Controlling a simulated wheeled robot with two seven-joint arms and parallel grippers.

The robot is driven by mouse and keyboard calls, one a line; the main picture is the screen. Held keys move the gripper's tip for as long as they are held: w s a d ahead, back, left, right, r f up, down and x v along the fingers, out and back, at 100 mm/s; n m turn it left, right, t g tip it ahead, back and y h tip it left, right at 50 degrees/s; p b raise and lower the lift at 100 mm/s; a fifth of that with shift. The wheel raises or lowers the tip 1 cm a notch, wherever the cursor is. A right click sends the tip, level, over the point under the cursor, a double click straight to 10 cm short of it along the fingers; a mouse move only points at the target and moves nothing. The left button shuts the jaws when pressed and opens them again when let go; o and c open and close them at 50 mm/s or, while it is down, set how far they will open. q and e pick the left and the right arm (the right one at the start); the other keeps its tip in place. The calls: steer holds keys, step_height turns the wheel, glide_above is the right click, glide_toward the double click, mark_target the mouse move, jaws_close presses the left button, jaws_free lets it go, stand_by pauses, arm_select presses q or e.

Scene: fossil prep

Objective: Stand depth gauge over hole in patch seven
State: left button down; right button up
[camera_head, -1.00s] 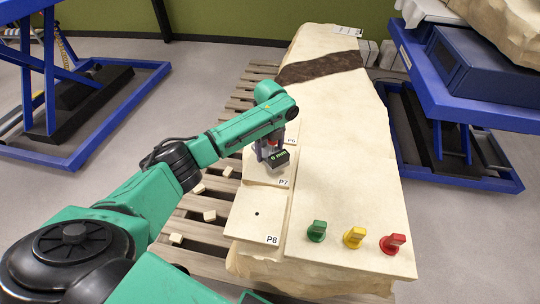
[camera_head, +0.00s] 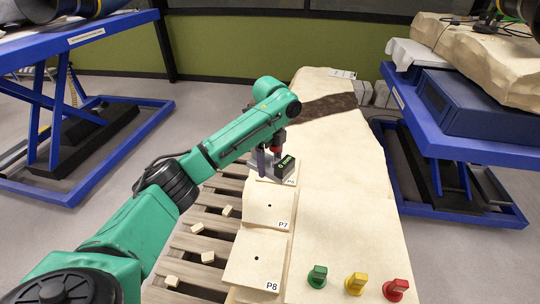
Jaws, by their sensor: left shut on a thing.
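The depth gauge (camera_head: 286,167), a dark block with a green-lit display, is held by my left gripper (camera_head: 272,150). The gripper is shut on it. The gauge is over patch six, just beyond patch seven; I cannot tell whether it touches the patch. Patch seven (camera_head: 255,213) is a pale square plate labelled P7, with a small dark hole (camera_head: 270,205) near its middle. The hole is uncovered and in plain sight. Patch six (camera_head: 263,182) is largely hidden by the gauge and gripper. My right gripper is not in view.
Patch eight (camera_head: 242,272), with its own hole, lies nearer than patch seven. Green (camera_head: 317,277), yellow (camera_head: 355,283) and red (camera_head: 396,290) knobbed pieces stand on the pale slab (camera_head: 345,215). Small chips lie on the wooden slats (camera_head: 205,225) to the left.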

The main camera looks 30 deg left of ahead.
mark_target(266, 208)
arm_select(q)
steer(key=f+n+b, duration=0.1)
steer(key=f+n, duration=0.3)
steer(key=f, duration=0.1)
steer(key=s+f+n+b, duration=0.1)
steer(key=f+n, duration=0.4)
steer(key=f, duration=0.1)
steer(key=f+n+b, duration=0.2)
steer(key=f+n, duration=0.3)
steer(key=shift+s+a+f, duration=0.15)
steer(key=shift+s+a, duration=0.2)
steer(key=shift+f, duration=0.4)
jaws_free()
steer(key=shift+s+f, duration=0.1)
steer(key=shift+s, duration=0.1)
